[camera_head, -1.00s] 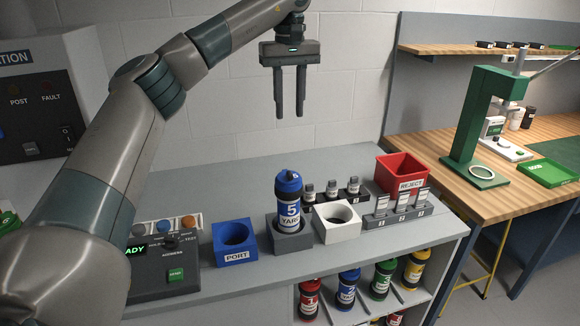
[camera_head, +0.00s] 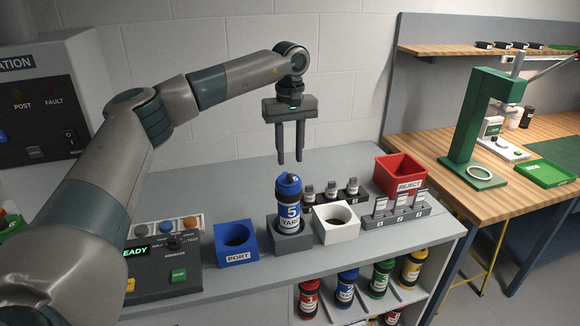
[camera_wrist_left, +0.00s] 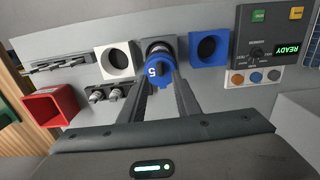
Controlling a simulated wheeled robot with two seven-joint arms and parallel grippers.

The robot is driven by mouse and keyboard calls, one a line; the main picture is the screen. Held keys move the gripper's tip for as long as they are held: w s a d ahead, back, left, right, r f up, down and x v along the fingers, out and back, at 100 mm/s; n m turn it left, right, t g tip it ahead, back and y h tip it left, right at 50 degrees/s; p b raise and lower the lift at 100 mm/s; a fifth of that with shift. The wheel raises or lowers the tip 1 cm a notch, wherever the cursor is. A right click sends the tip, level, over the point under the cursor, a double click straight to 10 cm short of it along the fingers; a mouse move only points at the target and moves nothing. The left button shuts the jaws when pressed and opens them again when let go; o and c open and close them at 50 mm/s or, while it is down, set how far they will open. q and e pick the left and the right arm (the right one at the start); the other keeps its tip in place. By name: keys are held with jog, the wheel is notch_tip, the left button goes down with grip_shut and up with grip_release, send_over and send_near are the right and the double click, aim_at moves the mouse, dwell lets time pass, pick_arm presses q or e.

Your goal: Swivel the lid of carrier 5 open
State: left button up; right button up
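Carrier 5 (camera_head: 289,209) is a blue and white cylinder labelled "5 YARD", standing upright in a grey holder (camera_head: 291,240) on the counter. Its blue lid (camera_head: 288,184) is on top and looks closed. My left gripper (camera_head: 290,160) points straight down above the carrier, with two dark fingers apart and nothing between them. In the left wrist view the blue lid with its "5" (camera_wrist_left: 158,72) lies between and beyond the fingertips (camera_wrist_left: 163,80). The fingers do not appear to touch it. My right gripper is not in view.
A blue PORT block (camera_head: 236,243) stands left of the carrier and a white holder (camera_head: 336,223) right. Small racks (camera_head: 395,215) and a red REJECT bin (camera_head: 400,174) are farther right. A control panel (camera_head: 160,262) reads READY. Several carriers sit on the shelf below.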

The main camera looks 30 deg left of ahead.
aim_at(290, 176)
pick_arm(q)
jog(key=shift+f+p, duration=0.8)
jog(key=shift+f, duration=2.15)
jog(key=shift+c, duration=0.6)
grip_shut()
